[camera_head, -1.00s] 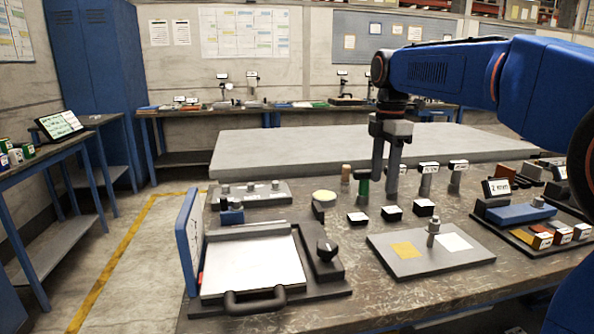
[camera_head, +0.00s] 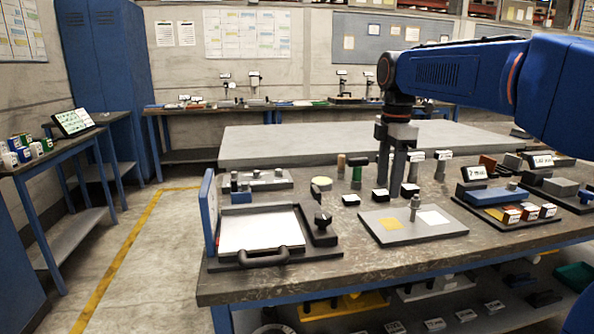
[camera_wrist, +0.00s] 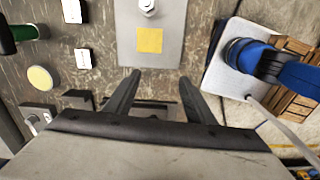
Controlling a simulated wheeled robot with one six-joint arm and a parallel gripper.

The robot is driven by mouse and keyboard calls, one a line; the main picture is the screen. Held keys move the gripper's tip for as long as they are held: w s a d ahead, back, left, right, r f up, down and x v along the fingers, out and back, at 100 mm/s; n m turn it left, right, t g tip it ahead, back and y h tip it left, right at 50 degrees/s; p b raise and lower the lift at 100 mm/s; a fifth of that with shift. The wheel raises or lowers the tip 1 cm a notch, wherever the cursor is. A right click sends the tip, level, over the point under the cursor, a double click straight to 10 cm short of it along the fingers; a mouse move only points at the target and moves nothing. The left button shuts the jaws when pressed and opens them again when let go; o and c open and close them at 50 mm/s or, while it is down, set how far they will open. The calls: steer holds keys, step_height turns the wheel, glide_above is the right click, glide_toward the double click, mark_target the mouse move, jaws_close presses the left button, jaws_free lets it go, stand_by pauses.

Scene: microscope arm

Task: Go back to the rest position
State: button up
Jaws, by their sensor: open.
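My gripper (camera_head: 390,188) hangs fingers down from my blue arm over the middle of the workbench (camera_head: 290,282) in the head view. It is just right of an upright green cylinder (camera_head: 357,173), near small black blocks with white tops. In the wrist view my gripper (camera_wrist: 160,76) has its two fingers spread, with nothing between them. The wrist view shows a grey plate with a yellow square (camera_wrist: 150,40) beyond the fingertips. The exact height of the fingertips above the bench is hard to tell.
A tray with a white surface and a raised blue panel (camera_head: 208,210) stands at the bench's left. A grey plate (camera_head: 390,236) with a small post lies in front of my gripper. Labelled blocks (camera_head: 530,212) sit at the right. Floor is clear to the left.

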steer(key=s+d+f+m+t, duration=0.2)
steer(key=s+f+m, duration=0.7)
steer(key=s, duration=0.5)
steer(key=s+d+f+m+t, duration=0.2)
steer(key=s+d+f+m, duration=0.2)
steer(key=s+f+m, duration=0.6)
steer(key=s+f, duration=0.1)
steer(key=s, duration=0.4)
steer(key=shift+s+d+f+t, duration=0.2)
steer(key=shift+d+f+t, duration=0.05)
steer(key=shift+f+t, duration=0.1)
